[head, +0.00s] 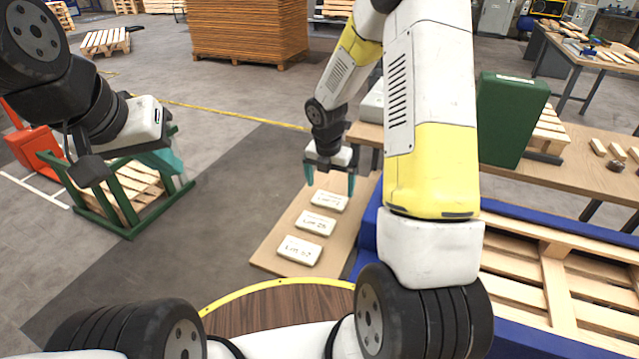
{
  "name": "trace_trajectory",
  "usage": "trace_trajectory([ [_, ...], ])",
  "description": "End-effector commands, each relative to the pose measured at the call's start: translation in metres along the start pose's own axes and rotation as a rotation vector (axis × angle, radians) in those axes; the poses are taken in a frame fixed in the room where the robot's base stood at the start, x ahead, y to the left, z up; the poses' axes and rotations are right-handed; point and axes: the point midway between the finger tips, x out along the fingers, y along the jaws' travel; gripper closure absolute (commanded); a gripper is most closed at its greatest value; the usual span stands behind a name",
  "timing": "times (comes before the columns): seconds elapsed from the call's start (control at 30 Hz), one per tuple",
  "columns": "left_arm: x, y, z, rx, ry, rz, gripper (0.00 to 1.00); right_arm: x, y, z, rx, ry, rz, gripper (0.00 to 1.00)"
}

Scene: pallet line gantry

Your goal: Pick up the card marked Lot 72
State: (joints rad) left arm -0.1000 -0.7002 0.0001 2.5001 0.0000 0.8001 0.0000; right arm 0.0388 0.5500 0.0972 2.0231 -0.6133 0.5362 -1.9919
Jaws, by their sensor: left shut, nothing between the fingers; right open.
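Three pale cards lie in a row on a light wooden board (270,255): a far card (328,201), a middle card (315,223) and a near card (299,250). Each bears dark lettering, too small and blurred to tell surely which reads Lot 72. My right gripper (330,183) points down with its teal fingers apart, empty, just above the far end of the board, over or slightly behind the far card. My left gripper (173,163) is shut and empty at the left, in front of a green frame, far from the cards.
A green-framed crate (128,228) with wooden slats stands at the left, by a red machine (28,145). Right of the board are a blue-edged pallet stand (560,270) and a bench with a green case (510,118). My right arm hides part of the area beside the board.

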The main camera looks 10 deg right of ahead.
Motion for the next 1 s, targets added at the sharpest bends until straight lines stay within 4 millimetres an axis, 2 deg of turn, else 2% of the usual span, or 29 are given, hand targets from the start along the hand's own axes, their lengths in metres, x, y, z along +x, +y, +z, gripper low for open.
trace_trajectory([
  [0.2,0.000,0.000,0.000,0.000,0.000,0.000,1.00,0.033,0.002,-0.007,-0.002,0.002,-0.002,0.00],
  [0.3,0.000,0.000,0.000,0.000,0.000,0.000,1.00,0.043,0.002,-0.006,0.000,0.001,-0.001,0.00],
  [0.57,0.000,0.000,0.000,0.000,0.000,0.000,1.00,0.046,0.002,-0.006,0.002,-0.001,0.000,0.00],
  [0.67,0.000,0.000,0.000,0.000,0.000,0.000,1.00,0.046,0.002,-0.006,0.002,0.000,0.000,0.16],
  [0.83,0.000,0.000,0.000,0.000,0.000,0.000,1.00,0.045,0.002,-0.006,0.002,0.000,0.001,0.49],
  [1.0,0.000,0.000,0.000,0.000,0.000,0.000,1.00,0.045,0.002,-0.006,0.002,-0.001,0.001,0.49],
])
